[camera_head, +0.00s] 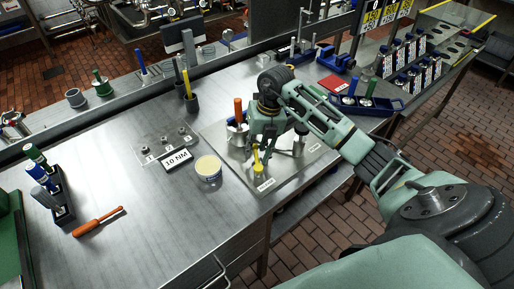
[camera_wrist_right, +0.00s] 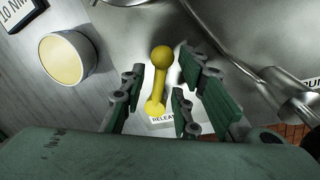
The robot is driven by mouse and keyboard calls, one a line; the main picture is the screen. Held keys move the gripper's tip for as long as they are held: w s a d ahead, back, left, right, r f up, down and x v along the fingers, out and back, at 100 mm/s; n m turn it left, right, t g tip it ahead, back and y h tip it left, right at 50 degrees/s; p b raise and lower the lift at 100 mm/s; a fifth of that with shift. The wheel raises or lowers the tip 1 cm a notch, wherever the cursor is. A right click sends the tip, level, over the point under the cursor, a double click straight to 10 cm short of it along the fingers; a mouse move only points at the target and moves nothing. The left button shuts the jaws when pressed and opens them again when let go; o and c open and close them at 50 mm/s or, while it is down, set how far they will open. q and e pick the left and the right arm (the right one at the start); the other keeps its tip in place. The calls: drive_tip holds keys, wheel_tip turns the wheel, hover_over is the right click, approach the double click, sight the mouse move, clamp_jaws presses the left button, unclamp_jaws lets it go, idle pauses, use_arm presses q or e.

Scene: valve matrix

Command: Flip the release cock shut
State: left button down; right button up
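The release cock shows as a yellow lever with a round knob (camera_head: 257,161) on the metal plate. In the right wrist view the yellow lever (camera_wrist_right: 159,80) stands over a white label that reads in part "RELEA". My right gripper (camera_head: 263,138) is above and just behind the lever in the head view. In the right wrist view its fingers (camera_wrist_right: 160,88) are spread, with the lever in the gap between them. I see space on both sides of the lever, so it is not gripped. My left gripper is not in view.
A tub with a cream-coloured top (camera_head: 208,168) stands left of the plate (camera_head: 287,181). A "10 NM" sign (camera_head: 177,161) is beyond it. An orange-handled part (camera_head: 238,110) stands beside my right gripper.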

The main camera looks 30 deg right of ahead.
drive_tip(key=shift+c, duration=0.2)
clamp_jaws()
